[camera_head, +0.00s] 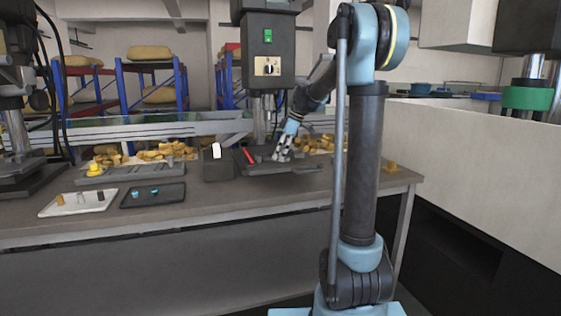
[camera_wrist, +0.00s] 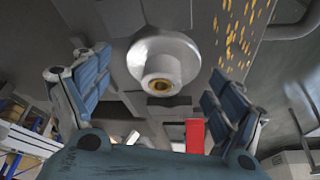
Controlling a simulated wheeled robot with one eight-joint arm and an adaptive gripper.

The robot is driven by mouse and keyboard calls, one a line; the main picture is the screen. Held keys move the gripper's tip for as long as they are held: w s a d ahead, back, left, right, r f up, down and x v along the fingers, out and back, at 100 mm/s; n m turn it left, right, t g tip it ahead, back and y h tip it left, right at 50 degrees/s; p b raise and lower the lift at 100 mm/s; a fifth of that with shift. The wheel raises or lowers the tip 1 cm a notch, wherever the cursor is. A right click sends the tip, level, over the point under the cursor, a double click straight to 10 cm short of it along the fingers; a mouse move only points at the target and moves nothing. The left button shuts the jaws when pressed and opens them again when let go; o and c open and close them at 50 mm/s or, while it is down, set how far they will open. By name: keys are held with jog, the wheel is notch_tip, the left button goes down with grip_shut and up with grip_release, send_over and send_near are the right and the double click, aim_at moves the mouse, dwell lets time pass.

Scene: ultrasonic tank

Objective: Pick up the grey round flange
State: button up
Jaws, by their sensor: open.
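The grey round flange (camera_wrist: 165,50) shows in the wrist view as a pale disc with a raised hub and a brass-coloured hole. It appears to rest on a dark grey plate. My gripper (camera_wrist: 158,75) is open, with one blue-grey finger to the left of the flange and one to the right. I see gaps between both fingers and the flange, and nothing is held. In the head view my gripper (camera_head: 282,152) points down over the dark machine base (camera_head: 295,167) on the bench. I cannot make out the flange in that view.
A red bar (camera_wrist: 195,136) shows beyond the flange, beside a dark box (camera_head: 217,163). The machine column (camera_head: 263,115) stands close behind my gripper. A white tray (camera_head: 78,211) and a dark tray (camera_head: 135,203) hold small parts at left. Yellow pieces (camera_head: 165,150) lie behind.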

jog(key=c, duration=1.2)
jog(key=shift+c, duration=0.2)
jog(key=shift+r, duration=0.1)
